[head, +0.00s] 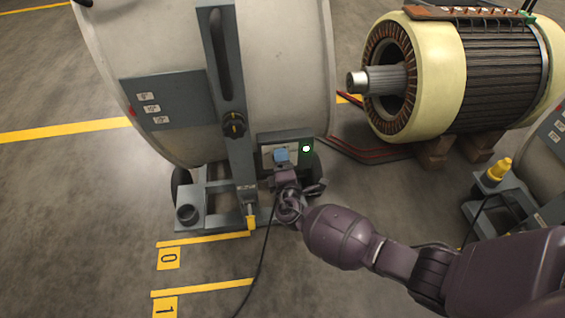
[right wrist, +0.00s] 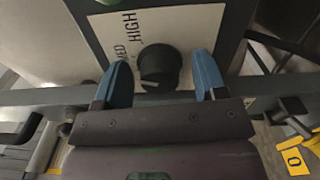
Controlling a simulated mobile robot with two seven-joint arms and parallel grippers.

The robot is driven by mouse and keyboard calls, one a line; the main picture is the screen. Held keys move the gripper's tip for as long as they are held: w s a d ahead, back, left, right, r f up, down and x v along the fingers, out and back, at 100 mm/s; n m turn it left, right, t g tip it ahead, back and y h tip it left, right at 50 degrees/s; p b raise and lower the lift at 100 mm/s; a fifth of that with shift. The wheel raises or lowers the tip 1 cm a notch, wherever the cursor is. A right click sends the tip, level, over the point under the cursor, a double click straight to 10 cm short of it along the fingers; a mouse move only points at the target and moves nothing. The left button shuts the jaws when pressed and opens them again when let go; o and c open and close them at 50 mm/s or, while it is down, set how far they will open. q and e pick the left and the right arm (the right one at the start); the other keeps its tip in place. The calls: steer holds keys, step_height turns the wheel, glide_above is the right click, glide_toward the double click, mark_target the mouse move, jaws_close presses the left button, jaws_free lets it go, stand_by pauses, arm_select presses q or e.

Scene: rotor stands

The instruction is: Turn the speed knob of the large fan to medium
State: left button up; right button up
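The large fan (head: 275,60) is a big pale drum on a grey wheeled frame in the head view. Its control panel (head: 305,163), with a lit green-white lamp (head: 306,149), sits low on its front. The black speed knob (right wrist: 160,62) shows in the right wrist view on a white plate (right wrist: 185,25) lettered MED and HIGH. I cannot tell which setting it points to. My right gripper (head: 281,157) is at the panel and hides the knob in the head view. Its blue fingertips (right wrist: 162,76) are apart, one on each side of the knob; contact is unclear. My left gripper is out of view.
A black star-shaped knob (head: 235,124) is on the fan's upright post. A large motor with a bare shaft (head: 375,80) rests on wooden blocks at right. A cable (head: 267,250) runs down across the floor. Another machine stands at the right edge.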

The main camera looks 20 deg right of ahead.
arm_select(q)
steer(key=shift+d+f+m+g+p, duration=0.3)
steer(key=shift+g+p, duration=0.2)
steer(key=shift+p, duration=0.6)
arm_select(e)
steer(key=v, duration=1)
steer(key=shift+s, duration=0.4)
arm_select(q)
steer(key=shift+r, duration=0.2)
arm_select(e)
steer(key=shift+r, duration=0.1)
